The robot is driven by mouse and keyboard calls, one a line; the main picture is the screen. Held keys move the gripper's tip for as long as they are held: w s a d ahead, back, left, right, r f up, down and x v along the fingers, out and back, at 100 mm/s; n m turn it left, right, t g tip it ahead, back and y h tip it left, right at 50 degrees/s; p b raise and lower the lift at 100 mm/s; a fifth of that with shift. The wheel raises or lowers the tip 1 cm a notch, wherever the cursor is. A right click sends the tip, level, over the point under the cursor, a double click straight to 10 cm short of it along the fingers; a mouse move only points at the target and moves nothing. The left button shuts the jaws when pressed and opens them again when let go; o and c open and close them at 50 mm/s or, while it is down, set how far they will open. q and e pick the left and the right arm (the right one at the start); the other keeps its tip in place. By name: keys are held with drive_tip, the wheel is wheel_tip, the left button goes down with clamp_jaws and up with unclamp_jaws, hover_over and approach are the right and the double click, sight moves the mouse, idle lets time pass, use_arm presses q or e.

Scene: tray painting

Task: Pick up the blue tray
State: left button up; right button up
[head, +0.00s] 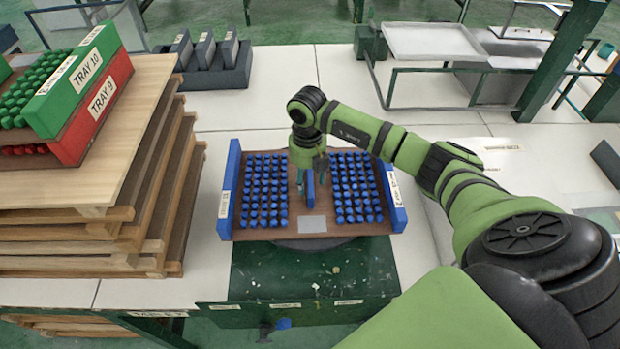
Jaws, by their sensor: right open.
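The blue tray (313,225) has a brown base, blue end walls with white labels, and rows of blue pegs on both halves. It lies flat on a dark round support at the front of the white table. A blue upright handle (310,188) stands in its middle. My right gripper (310,190) points down over the tray's middle, open, with its fingers on either side of the handle. I cannot tell whether the fingers touch it. My left gripper is not in view.
At left, a green tray (100,45) sits on a red tray (120,90) atop stacked wooden boards (150,200). A dark rack (215,75) with grey blocks stands behind. A green metal frame (430,90) stands back right.

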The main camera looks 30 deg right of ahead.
sight(308, 175)
clamp_jaws()
drive_tip(key=shift+w, duration=0.1)
drive_tip(key=shift+r, duration=0.1)
drive_tip(key=shift+r, duration=0.1)
drive_tip(key=shift+w+r+b, duration=0.1)
drive_tip(key=shift+r+b, duration=0.3)
drive_tip(key=shift+r, duration=0.2)
wheel_tip(308, 175, up, 2)
drive_tip(key=shift+r+b, duration=0.1)
drive_tip(key=shift+b, duration=0.4)
drive_tip(key=s+d+r+b, duration=0.3)
drive_tip(key=s+d+r, duration=0.2)
drive_tip(key=s, duration=0.5)
wheel_tip(308, 175, up, 2)
drive_tip(key=shift+s+d+r+b, duration=0.1)
drive_tip(key=shift+s+d+b, duration=0.15)
drive_tip(key=shift+s+b, duration=0.05)
drive_tip(key=shift+s, duration=0.1)
